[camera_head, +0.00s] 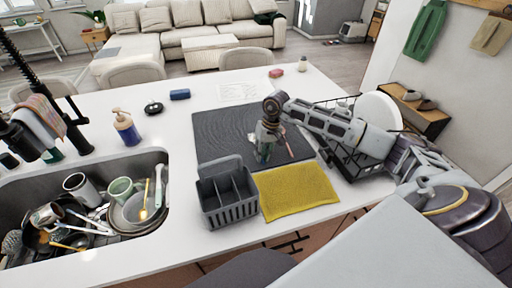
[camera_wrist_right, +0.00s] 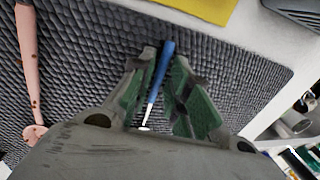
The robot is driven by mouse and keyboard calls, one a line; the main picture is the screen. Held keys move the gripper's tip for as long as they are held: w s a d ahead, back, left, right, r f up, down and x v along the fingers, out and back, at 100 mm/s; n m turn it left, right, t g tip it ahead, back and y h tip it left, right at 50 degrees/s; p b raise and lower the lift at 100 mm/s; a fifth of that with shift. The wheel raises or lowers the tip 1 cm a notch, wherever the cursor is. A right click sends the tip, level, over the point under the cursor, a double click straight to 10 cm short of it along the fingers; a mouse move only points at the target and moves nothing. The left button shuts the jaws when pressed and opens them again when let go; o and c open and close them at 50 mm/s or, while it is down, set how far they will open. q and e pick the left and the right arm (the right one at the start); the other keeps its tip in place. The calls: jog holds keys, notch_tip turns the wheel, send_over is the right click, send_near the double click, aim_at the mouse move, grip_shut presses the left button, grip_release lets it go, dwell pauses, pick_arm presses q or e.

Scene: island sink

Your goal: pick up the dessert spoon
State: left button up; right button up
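My right gripper (camera_head: 265,154) points down over the dark ribbed drying mat (camera_head: 215,130) on the island counter. In the right wrist view the right gripper (camera_wrist_right: 160,75) is open, with its green-padded fingers on either side of a slim blue-handled utensil (camera_wrist_right: 162,74). Gaps show between the pads and the handle. My left gripper is not in view.
A grey cutlery caddy (camera_head: 229,208) and a yellow cloth (camera_head: 297,190) lie in front of the mat. A dish rack with a white plate (camera_head: 379,120) stands to the right. The sink (camera_head: 160,222) at left holds dishes. A soap bottle (camera_head: 126,127) stands behind it.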

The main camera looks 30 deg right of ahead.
grip_shut()
jog(key=shift+r, duration=0.1)
notch_tip(320, 180, up, 10)
jog(key=b, duration=0.1)
jog(key=shift+b, duration=0.4)
dwell(0.5)
jog(key=shift+s, duration=0.1)
dwell(0.4)
